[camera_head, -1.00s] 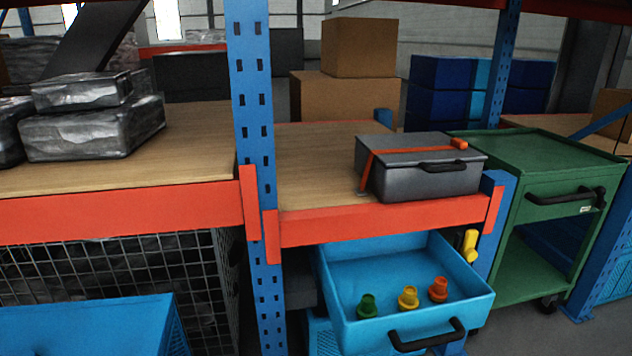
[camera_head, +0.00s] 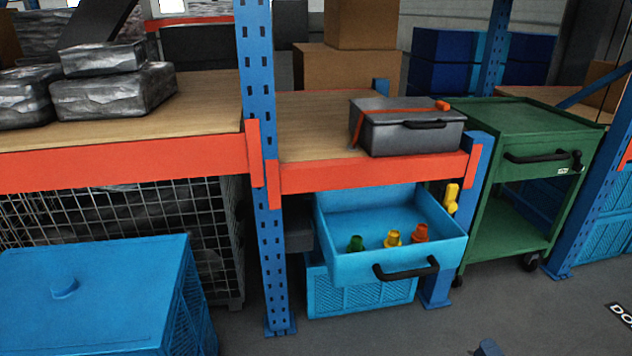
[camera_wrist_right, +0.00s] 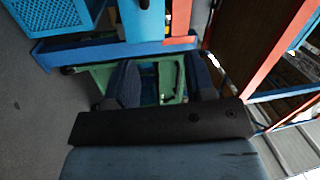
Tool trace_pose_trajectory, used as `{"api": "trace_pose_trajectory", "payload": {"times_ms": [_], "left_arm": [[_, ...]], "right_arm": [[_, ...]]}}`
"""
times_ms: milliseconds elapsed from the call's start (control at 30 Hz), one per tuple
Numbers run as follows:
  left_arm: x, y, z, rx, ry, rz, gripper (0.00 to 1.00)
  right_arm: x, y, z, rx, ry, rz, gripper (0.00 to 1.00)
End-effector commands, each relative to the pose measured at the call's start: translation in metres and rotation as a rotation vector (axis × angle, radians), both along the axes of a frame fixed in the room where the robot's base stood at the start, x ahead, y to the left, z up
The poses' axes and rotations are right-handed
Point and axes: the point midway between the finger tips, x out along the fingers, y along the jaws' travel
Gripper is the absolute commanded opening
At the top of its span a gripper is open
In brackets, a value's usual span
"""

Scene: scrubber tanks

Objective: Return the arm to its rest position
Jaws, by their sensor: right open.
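My right gripper (camera_head: 488,348) barely shows at the bottom edge of the head view, as a small grey-blue piece over the floor to the right of centre. In the right wrist view my right gripper (camera_wrist_right: 166,82) has its two dark fingers apart, with nothing seen between them but the distant green cart. It touches nothing that I can see. Most of my right arm is out of the head view. My left gripper is in neither view.
An open blue drawer (camera_head: 345,262) holds green, yellow and orange pieces. A grey toolbox (camera_head: 412,136) sits on the shelf above. A green cart (camera_head: 515,185) stands right, a blue crate (camera_head: 85,290) front left. The floor (camera_head: 400,332) in front is clear.

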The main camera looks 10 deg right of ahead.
Motion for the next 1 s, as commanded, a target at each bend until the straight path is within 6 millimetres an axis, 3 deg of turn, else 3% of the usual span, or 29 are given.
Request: {"api": "trace_pose_trajectory", "payload": {"times_ms": [33, 100, 367, 600, 800, 967, 1000], "left_arm": [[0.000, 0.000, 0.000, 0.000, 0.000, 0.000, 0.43], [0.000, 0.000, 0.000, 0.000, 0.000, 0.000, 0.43], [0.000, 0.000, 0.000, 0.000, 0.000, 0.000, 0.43], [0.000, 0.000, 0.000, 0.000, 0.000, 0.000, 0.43], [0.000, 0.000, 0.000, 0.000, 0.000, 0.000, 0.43], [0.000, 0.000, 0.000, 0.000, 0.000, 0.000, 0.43], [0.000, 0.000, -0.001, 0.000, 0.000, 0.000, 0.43]], "right_arm": [[0.001, -0.015, 0.007, -0.038, 0.000, 0.009, 0.50], [-0.005, 0.020, 0.013, -0.122, 0.003, 0.049, 0.50], [-0.039, 0.124, 0.054, -0.526, -0.043, 0.190, 0.50], [-0.096, 0.217, 0.117, -0.973, -0.194, 0.301, 0.50], [-0.140, 0.262, 0.168, -1.266, -0.335, 0.331, 0.50], [-0.172, 0.285, 0.210, -1.465, -0.446, 0.327, 0.50], [-0.168, 0.287, 0.209, -1.441, -0.430, 0.309, 0.50]]}}
